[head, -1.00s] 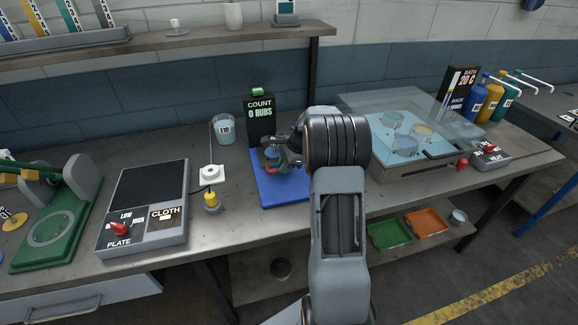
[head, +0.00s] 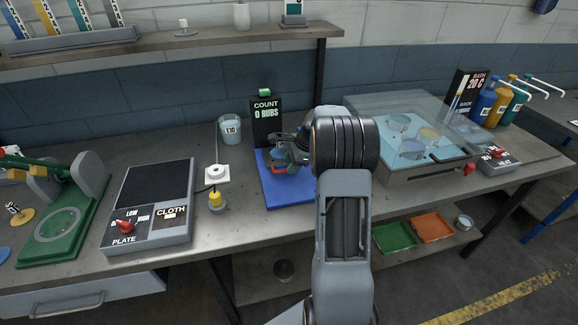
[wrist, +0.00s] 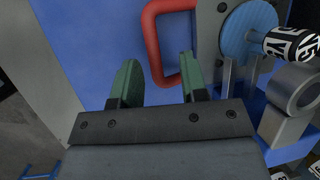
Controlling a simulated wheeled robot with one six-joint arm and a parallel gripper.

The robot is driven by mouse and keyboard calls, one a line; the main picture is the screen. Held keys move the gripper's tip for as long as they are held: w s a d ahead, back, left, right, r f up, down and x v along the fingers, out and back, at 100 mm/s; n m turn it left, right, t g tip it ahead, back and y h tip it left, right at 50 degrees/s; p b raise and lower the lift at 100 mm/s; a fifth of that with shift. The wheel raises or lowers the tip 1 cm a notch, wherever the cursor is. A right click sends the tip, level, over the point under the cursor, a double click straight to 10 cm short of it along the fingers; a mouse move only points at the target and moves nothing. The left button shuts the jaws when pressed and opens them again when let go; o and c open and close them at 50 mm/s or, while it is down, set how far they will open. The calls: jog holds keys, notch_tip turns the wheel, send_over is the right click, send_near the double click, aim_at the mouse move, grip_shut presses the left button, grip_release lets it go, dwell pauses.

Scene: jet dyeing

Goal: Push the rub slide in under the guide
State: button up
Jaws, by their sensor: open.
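The rub slide (wrist: 208,35) shows in the wrist view as a grey plate with a blue disc and a red loop handle (wrist: 152,45). It stands over a blue base (wrist: 85,40), which also shows in the head view (head: 290,194). My gripper (wrist: 158,62) is open, its green fingers either side of the handle's near left part in the picture. I cannot tell whether they touch it. In the head view, my gripper is over the blue base, and my arm hides much of the slide. I cannot make out the guide clearly.
A black counter (head: 266,113) reading 0 RUBS stands behind the base. A glass beaker (head: 231,129), a white roll (head: 217,174) and a yellow-topped weight (head: 216,199) stand left of it. A clear-lidded bath (head: 400,165) is to the right.

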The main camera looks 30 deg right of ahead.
jog(key=v, duration=1.2)
jog(key=shift+r, duration=0.3)
jog(key=s+a+f+n+g+h, duration=0.1)
jog(key=s+a+f+n, duration=0.1)
jog(key=s+f+n, duration=0.3)
jog(key=s+a+r+n+t+h, duration=0.1)
jog(key=s+a+n, duration=0.6)
jog(key=a, duration=0.3)
jog(key=s+a+r+n+h, duration=0.1)
jog(key=s+a+n, duration=0.7)
jog(key=a, duration=0.3)
jog(key=shift+a+r+n+t+h, duration=0.2)
jog(key=shift+r+n+t+h, duration=0.15)
jog(key=shift+n+t+h, duration=0.05)
